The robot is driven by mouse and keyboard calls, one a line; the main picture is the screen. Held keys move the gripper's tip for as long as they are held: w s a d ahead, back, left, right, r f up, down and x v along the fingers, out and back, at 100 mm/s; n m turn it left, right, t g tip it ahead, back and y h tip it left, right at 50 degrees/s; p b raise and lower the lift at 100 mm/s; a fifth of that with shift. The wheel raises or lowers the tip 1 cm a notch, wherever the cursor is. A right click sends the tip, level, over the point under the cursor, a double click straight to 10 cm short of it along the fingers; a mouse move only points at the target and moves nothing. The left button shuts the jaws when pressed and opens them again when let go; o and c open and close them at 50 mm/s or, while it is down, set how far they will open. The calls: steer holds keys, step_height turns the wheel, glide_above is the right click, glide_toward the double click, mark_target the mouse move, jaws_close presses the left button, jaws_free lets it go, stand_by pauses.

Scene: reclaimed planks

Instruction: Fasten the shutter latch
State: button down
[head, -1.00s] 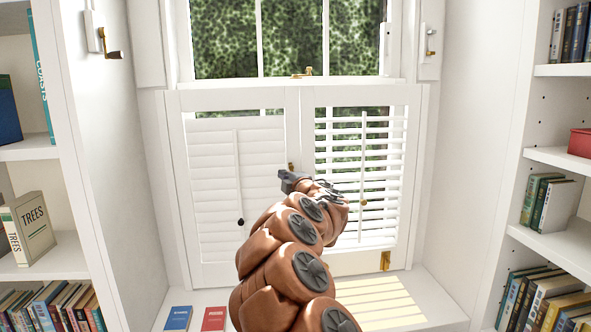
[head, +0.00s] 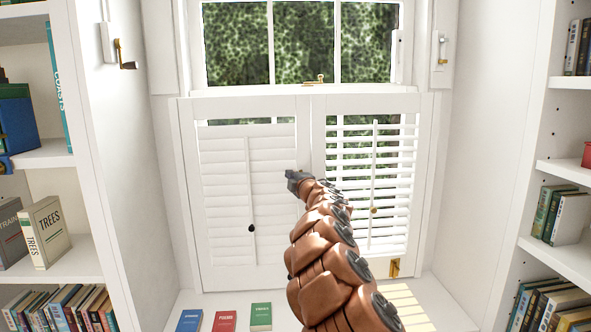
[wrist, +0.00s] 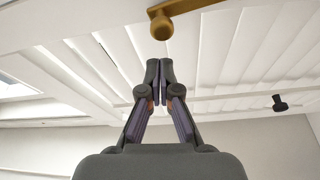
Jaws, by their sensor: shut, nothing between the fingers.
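The white shutters stand across the lower window. The left panel (head: 225,185) has its slats shut and the right panel (head: 395,165) has its slats tilted open. My gripper (head: 293,180) is in front of the left panel's inner edge, near where the panels meet. In the wrist view my gripper (wrist: 160,75) has its fingers together and empty. A brass latch piece (wrist: 162,28), a bar with a round knob, shows just beyond the fingertips, with a visible gap. The latch is hidden behind my gripper in the head view.
A tilt rod with a black knob (head: 251,228) runs down the left panel; the right rod has a brass knob (head: 374,210). A brass fitting (head: 394,268) sits low on the right panel. Blue, red and green books (head: 261,316) lie on the sill. Bookshelves flank both sides.

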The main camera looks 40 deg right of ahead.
steer(key=shift+s+d, duration=0.7)
steer(key=shift+d, duration=0.1)
